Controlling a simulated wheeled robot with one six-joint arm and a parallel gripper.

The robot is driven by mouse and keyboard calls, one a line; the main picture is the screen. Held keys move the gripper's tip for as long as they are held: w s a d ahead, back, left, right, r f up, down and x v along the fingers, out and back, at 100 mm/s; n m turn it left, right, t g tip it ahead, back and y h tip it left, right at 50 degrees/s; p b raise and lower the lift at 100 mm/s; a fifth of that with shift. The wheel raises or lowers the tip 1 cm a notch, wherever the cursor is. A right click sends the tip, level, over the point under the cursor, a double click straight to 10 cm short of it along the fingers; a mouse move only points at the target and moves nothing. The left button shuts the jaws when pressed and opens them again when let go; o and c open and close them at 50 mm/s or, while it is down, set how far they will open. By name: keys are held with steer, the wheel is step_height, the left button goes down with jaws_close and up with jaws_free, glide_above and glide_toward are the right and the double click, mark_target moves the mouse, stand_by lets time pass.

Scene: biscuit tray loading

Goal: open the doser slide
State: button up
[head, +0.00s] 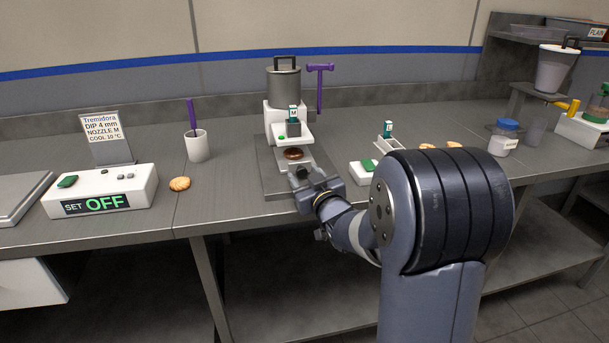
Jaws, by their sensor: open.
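The central dosing machine (274,117) is white, with a grey metal hopper (284,82) on top and a small block marked M (293,114) at its front. A brown-topped biscuit (293,153) sits on the light plate below that block. My gripper (302,178) is low in front of the machine, close to the near end of this plate. It is open, with nothing seen between its fingers, which are small and dark here. I cannot clearly make out a slide on the machine, nor whether the gripper touches anything.
A white cup (197,146), a plain biscuit (180,184) and a control box reading OFF (100,195) are on the left. A white hopper on a stand (553,70) and a blue-lidded jar (504,138) are on the right.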

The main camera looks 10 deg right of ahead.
steer(key=shift+w, duration=0.4)
jaws_close()
stand_by(0.4)
